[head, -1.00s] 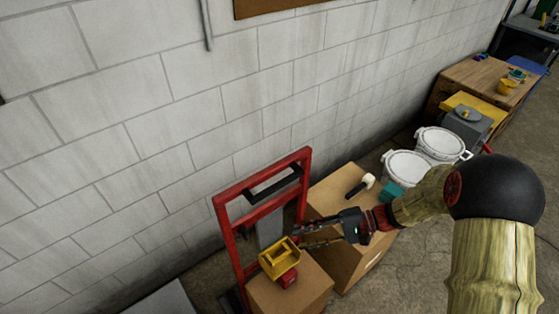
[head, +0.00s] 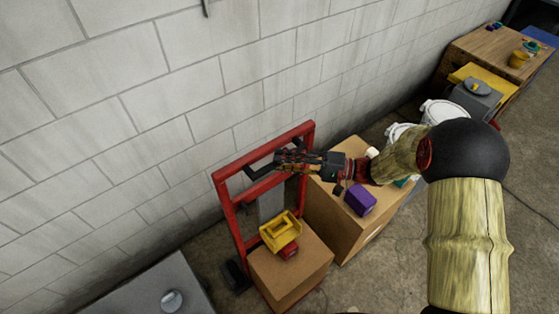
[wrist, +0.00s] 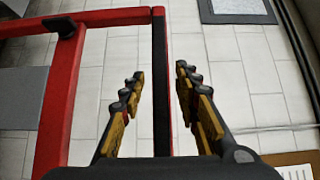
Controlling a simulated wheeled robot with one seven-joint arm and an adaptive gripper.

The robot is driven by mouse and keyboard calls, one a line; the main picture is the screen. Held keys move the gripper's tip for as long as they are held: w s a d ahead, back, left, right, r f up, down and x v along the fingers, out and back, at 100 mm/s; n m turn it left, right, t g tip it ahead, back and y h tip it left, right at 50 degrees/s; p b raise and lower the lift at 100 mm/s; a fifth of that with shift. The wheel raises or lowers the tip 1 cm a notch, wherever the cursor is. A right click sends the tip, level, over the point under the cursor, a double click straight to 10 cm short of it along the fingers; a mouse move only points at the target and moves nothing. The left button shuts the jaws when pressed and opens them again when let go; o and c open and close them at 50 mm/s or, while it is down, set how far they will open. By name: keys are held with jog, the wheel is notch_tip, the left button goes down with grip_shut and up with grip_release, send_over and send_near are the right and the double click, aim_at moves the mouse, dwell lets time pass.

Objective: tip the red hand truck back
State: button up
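The red hand truck (head: 228,215) stands upright by the block wall, with a black grip (head: 262,172) near its top. A cardboard box (head: 275,280) sits low on it, with a yellow and red toy truck (head: 281,232) on top. My gripper (head: 280,160) is at the top of the frame, partly covering it and the black grip. In the wrist view my gripper (wrist: 158,90) is open, with a red and black bar of the frame (wrist: 160,50) between its spread fingers. The fingers appear apart from the bar. The truck's base and wheels are mostly hidden.
A larger cardboard box (head: 330,228) stands right beside the truck, bearing a purple block (head: 360,200) and a mallet partly behind my arm. White buckets (head: 445,111) and a wooden table (head: 490,55) stand farther right. A grey surface (head: 140,292) is at lower left. Floor is open at lower right.

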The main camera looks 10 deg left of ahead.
jog(key=shift+a, duration=0.7)
jog(key=c, duration=0.3)
jog(key=shift+s, duration=0.1)
grip_shut()
